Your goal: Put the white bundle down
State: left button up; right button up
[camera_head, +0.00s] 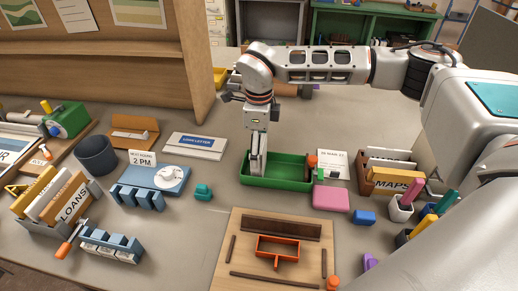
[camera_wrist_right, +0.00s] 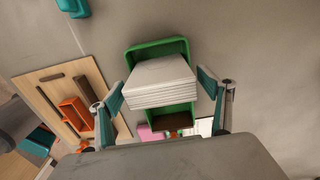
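The white bundle (camera_wrist_right: 160,82) is a stack of white sheets with layered edges, seen in the right wrist view. It sits between the two fingers of my right gripper (camera_wrist_right: 163,92), whose teal pads are at its opposite sides. The right gripper (camera_head: 257,168) points down over the left part of the green tray (camera_head: 285,184) in the head view. The green tray also shows behind the bundle in the right wrist view (camera_wrist_right: 155,46). I cannot tell whether the bundle touches the tray floor. My left gripper is not in view.
A pink block (camera_head: 331,198) and a MAPS box (camera_head: 390,176) stand right of the tray. A wooden board (camera_head: 225,268) with an orange frame lies in front. A teal object (camera_head: 203,192) and a blue stamp stand (camera_head: 158,181) are to the left. Bare table lies behind the tray.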

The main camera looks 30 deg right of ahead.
notch_tip(320, 180, up, 11)
jog(key=shift+f+b, duration=0.1)
jog(key=shift+b, duration=0.55)
jog(key=shift+r, duration=0.6)
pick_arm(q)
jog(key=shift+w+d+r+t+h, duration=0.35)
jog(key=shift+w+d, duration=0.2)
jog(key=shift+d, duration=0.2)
pick_arm(e)
jog(key=shift+r, duration=0.15)
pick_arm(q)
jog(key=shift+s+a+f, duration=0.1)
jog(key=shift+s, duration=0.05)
